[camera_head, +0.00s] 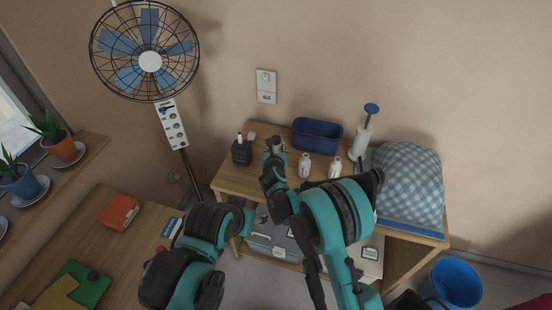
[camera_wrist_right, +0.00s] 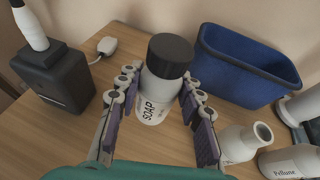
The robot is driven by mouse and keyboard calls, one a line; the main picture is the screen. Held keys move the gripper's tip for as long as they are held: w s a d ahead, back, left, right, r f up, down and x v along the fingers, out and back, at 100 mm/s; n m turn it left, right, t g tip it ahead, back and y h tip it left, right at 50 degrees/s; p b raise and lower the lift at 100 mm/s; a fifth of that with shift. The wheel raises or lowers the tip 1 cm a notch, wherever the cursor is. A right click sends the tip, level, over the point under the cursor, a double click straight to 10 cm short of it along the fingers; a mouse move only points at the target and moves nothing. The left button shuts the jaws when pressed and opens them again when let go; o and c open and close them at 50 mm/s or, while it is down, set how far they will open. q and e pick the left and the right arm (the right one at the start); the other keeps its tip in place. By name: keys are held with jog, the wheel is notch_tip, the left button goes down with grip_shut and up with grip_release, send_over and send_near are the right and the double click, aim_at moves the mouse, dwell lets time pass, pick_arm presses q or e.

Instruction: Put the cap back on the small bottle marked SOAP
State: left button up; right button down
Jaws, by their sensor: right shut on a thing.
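The small bottle marked SOAP (camera_wrist_right: 152,106) is white with black lettering and shows between the fingers of my right gripper (camera_wrist_right: 159,76) in the right wrist view. A wide black cap (camera_wrist_right: 170,54) sits at its top, in line with the bottle; whether it is fully seated cannot be told. The finger pads lie against both sides of the white body, just below the cap. In the head view my right gripper (camera_head: 275,149) is over the left part of the small wooden table (camera_head: 237,181), and its arm hides much of the bottle. My left gripper's fingers cannot be made out.
Two white bottles (camera_head: 304,165) (camera_head: 334,167) stand right of the gripper. A blue bin (camera_head: 318,135) is behind them. A dark box (camera_head: 241,152) with a white-topped piece stands left. A pump dispenser (camera_head: 361,140) and checked cloth (camera_head: 411,185) are farther right.

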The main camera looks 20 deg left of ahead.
jog(key=shift+f, duration=0.1)
jog(key=shift+f+b, duration=0.5)
jog(key=shift+f, duration=1.35)
jog(key=shift+f, duration=0.15)
jog(key=c, duration=1)
grip_release()
